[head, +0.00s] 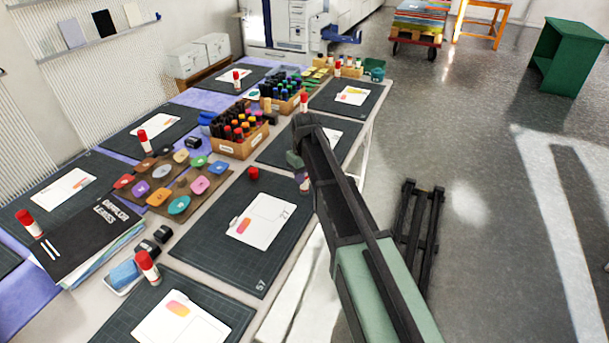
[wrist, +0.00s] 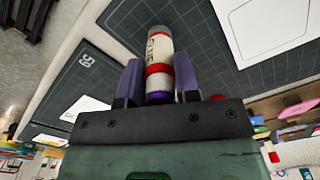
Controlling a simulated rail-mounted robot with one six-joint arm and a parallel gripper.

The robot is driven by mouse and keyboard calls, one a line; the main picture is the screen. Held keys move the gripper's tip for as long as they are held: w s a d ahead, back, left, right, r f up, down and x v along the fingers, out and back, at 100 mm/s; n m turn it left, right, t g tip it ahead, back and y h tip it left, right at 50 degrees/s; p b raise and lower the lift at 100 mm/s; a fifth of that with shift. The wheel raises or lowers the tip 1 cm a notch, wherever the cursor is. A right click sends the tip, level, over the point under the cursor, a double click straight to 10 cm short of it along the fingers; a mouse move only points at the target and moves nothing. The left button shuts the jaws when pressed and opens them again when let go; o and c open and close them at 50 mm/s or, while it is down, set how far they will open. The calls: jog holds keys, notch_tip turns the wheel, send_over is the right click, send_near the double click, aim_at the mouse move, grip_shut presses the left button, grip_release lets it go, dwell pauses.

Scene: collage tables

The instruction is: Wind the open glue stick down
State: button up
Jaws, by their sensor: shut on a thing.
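My gripper (wrist: 160,75) is shut on a glue stick (wrist: 159,48), with one purple-grey finger on each side. The stick has a white lettered body and a red band; its near end shows purple and is partly hidden by my gripper's housing. Its far end is over a dark cutting mat; I cannot tell whether it touches. In the head view the glue stick (head: 304,184) shows only partly, behind my arm. A loose red cap (head: 253,173) sits on the mat (head: 225,198) to the left of my gripper (head: 295,160).
A white card (head: 262,222) lies on that mat. Capped glue sticks stand on other mats, such as one (head: 146,266) in front and one (head: 304,103) behind. Colored discs (head: 179,205) and a box of markers (head: 239,148) are to the left. Open floor lies right.

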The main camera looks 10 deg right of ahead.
jog(key=n, duration=0.8)
jog(key=shift+n, duration=0.4)
jog(key=n, duration=0.5)
jog(key=shift+f, duration=0.1)
jog(key=n, duration=0.4)
jog(key=shift+n, duration=0.3)
jog(key=o, duration=1.5)
